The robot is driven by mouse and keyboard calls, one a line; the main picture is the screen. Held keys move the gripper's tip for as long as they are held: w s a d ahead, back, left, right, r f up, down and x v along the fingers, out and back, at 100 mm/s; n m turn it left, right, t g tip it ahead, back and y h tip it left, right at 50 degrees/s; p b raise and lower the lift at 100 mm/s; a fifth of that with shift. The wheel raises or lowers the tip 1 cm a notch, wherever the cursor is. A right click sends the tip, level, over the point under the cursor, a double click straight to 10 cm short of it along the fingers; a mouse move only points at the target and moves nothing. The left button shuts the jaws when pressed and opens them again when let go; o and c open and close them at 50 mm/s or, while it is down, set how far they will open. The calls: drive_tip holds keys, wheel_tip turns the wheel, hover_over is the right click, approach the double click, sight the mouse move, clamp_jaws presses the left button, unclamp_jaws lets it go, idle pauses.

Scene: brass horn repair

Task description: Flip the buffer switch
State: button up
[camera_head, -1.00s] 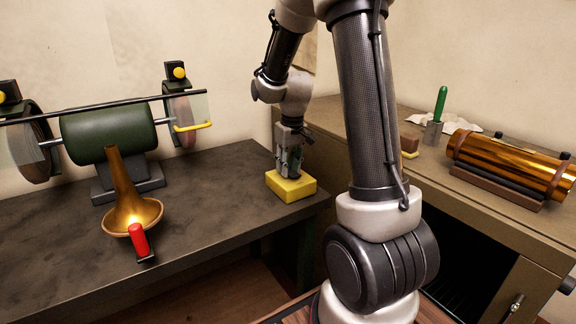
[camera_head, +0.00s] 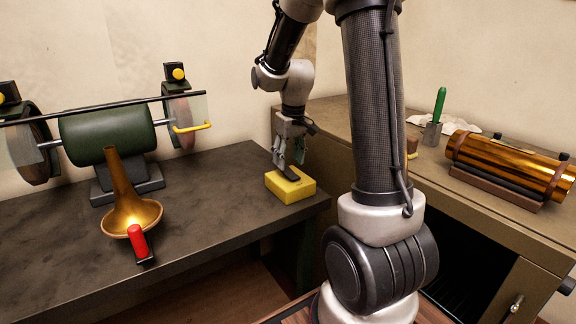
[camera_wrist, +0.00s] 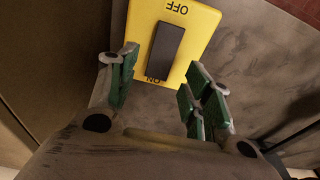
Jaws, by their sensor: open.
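The buffer switch is a yellow box (camera_head: 298,190) near the right end of the dark bench. In the wrist view the yellow box (camera_wrist: 199,28) carries a black rocker (camera_wrist: 165,51), with "OFF" printed at the far end and "ON" at the near end. My gripper (camera_head: 289,171) is just above the box, pointing down. In the wrist view my gripper (camera_wrist: 158,88) is open and empty, its green-padded fingers spread on either side of the "ON" end. I cannot tell whether a fingertip touches the box. Which way the rocker is tilted is unclear.
A green buffing machine (camera_head: 108,134) with two wheels stands at the back left. A brass bell (camera_head: 131,206) and a red-handled clamp (camera_head: 139,243) are at the bench front. A brass cylinder (camera_head: 508,163) and a green-handled tool (camera_head: 440,103) are on the right cabinet.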

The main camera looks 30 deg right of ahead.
sight(291, 173)
wheel_tip(291, 173, up, 9)
drive_tip(key=s, duration=0.1)
drive_tip(key=shift+s+f, duration=0.15)
drive_tip(key=shift+f, duration=0.05)
idle(0.4)
drive_tip(key=s+a+r+t, duration=0.1)
drive_tip(key=s+a, duration=0.1)
drive_tip(key=s, duration=0.9)
drive_tip(key=s+a+r+t, duration=0.1)
drive_tip(key=s+a+r, duration=0.1)
drive_tip(key=s, duration=0.9)
drive_tip(key=shift+s+a+r+t, duration=0.3)
drive_tip(key=shift+s+a, duration=0.05)
drive_tip(key=shift+a, duration=0.2)
